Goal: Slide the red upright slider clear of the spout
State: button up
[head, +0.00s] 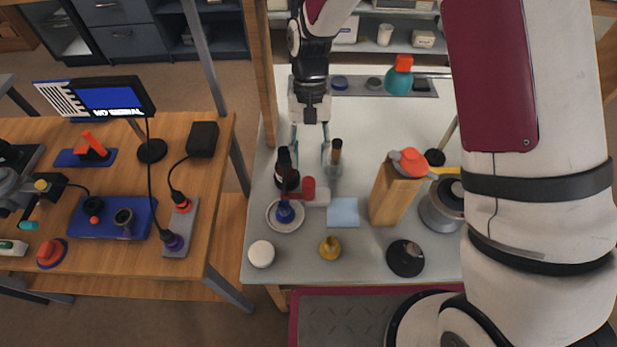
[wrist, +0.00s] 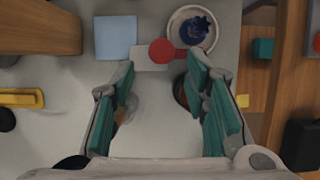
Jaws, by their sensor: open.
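A red upright cylinder (head: 308,187), which looks like the slider, stands at a pale block (head: 320,197) on the grey table. In the wrist view its round red top (wrist: 161,51) shows from above, with a red piece running right toward a white dish (wrist: 175,18). The dish (head: 271,222) holds a dark blue item (head: 285,211). A dark bottle (head: 284,166) stands behind it; I cannot tell which part is the spout. My gripper (head: 310,150) is open and empty, behind and above the slider. In the wrist view the slider's top lies just beyond the teal fingers (wrist: 160,85).
A wooden block (head: 392,192) with an orange top stands to the right. A brown-topped item (head: 336,153) stands close by my right finger. A light blue square (head: 343,212), a yellow item (head: 330,247) and a white round item (head: 261,254) are nearer the front edge.

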aim_at(309, 181)
jog(key=p+x, duration=0.1)
jog(key=x, duration=0.7)
jog(key=shift+a, duration=0.1)
grip_shut()
